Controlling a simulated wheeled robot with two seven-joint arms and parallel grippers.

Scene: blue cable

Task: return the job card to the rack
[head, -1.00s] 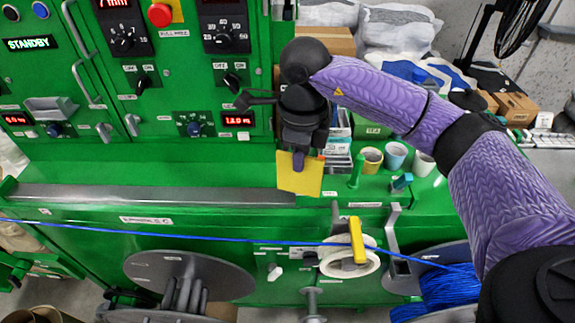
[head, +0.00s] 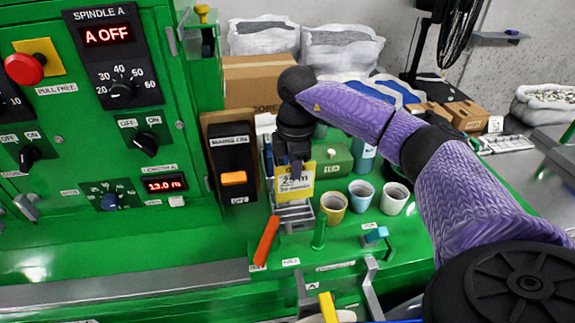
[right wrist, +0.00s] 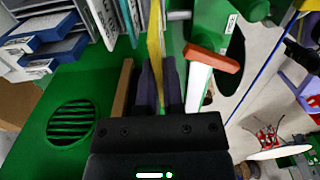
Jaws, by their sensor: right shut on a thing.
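The job card (head: 294,184) is yellow with a printed white face that reads about 25 m. My right gripper (head: 295,165) is shut on its upper part and holds it upright, hanging down. In the right wrist view the card shows edge-on as a yellow strip (right wrist: 155,40) between the dark fingers (right wrist: 158,85). A grey rack-like holder (head: 293,216) shows just below and behind the card, partly hidden by it. I cannot tell whether the card touches it. Upright sheets (right wrist: 108,22) stand beside the card in the right wrist view. My left gripper is out of view.
An orange lever (head: 266,241) and a green post (head: 319,233) stand close by. Yellow, light blue and white cups (head: 362,194) are to the right. A black switch box (head: 233,163) is on the left. The green shelf front is mostly clear.

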